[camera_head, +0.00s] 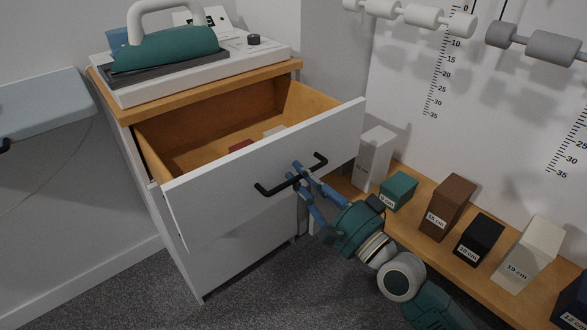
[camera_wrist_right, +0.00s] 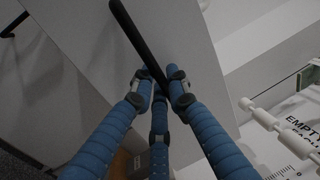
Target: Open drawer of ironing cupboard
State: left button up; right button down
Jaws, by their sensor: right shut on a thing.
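The ironing cupboard (camera_head: 190,240) is a white cabinet with a wooden top edge. Its top drawer (camera_head: 240,167) stands pulled well out, and its wooden inside shows, with a small red item (camera_head: 241,146) in it. A black bar handle (camera_head: 266,190) is on the white drawer front. My right gripper (camera_head: 299,176) has its blue fingers closed around the handle near its middle. In the right wrist view the fingers meet on the dark handle (camera_wrist_right: 137,40). My left gripper is not in view.
A green iron (camera_head: 170,50) rests on a white station (camera_head: 200,75) on the cupboard. At right, a wooden shelf (camera_head: 400,222) holds several labelled blocks, including a brown one (camera_head: 447,205). An ironing board (camera_head: 40,103) is at left. Grey carpet (camera_head: 270,285) lies open in front.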

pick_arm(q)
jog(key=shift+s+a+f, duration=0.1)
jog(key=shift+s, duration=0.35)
pick_arm(e)
jog(key=shift+s+d+r, duration=0.15)
jog(key=shift+s+d, duration=0.45)
jog(key=shift+s, duration=0.2)
jog(key=c, duration=1.8)
grip_release()
jog(key=shift+s, duration=0.15)
jog(key=v, duration=1.1)
jog(key=shift+s+d, duration=0.25)
jog(key=shift+d, duration=0.05)
